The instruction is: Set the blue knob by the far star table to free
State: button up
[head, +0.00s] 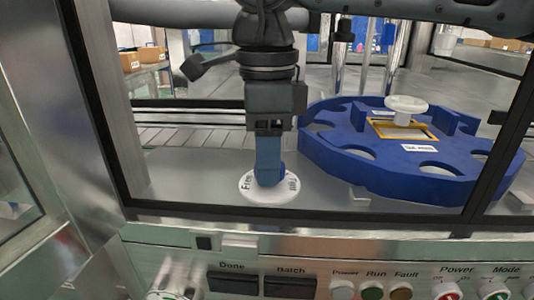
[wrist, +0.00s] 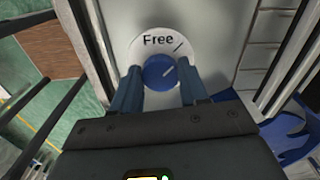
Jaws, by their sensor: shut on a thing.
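The blue knob (wrist: 157,74) sits on a round white dial plate (wrist: 140,45) on the metal deck. The word "Free" reads at the top of the plate in the wrist view, with a short dark mark to its right. The white line on the knob slants toward the upper right, to the right of "Free". My gripper (wrist: 160,82) has one finger on each side of the knob and is shut on it. In the head view my gripper (head: 268,176) points straight down and mostly hides the knob; the dial plate (head: 265,197) shows around it, its right label unclear.
A blue star table (head: 350,165) with round notches stands close on the right, carrying a yellow frame (head: 404,130) and a white round piece (head: 407,104). Dark frame bars border the opening. A button panel (head: 330,265) runs along the front.

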jog(key=o, duration=1.1)
jog(key=shift+c, duration=0.2)
jog(key=shift+r+p, duration=0.35)
jog(key=shift+r, duration=3.55)
